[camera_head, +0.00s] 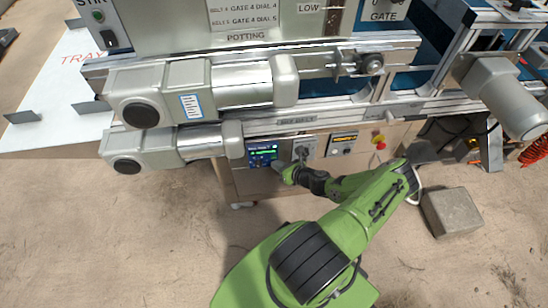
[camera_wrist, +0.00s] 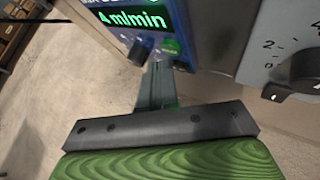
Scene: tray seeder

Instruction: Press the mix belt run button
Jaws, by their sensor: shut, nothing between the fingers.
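The mix belt control is a blue box (camera_head: 262,149) on the front of the machine, with a green-lit display. In the wrist view the box (camera_wrist: 184,22) fills the top, and its display (camera_wrist: 132,18) reads "4 m/min". Below the display are a black knob (camera_wrist: 141,48) and a green round button (camera_wrist: 170,46) with small white lettering. My gripper (camera_wrist: 158,66) is shut and empty, its fingertips just below the green button and right of the knob. Whether they touch the box I cannot tell. In the head view my gripper (camera_head: 279,167) is at the box's lower right.
A grey dial box (camera_head: 303,150) stands right of the blue box; its black dial (camera_wrist: 296,74) shows in the wrist view. Further right are another display panel (camera_head: 342,143) and a red stop button (camera_head: 380,145). Grey motors (camera_head: 165,143) overhang above. A block (camera_head: 451,211) lies on the floor.

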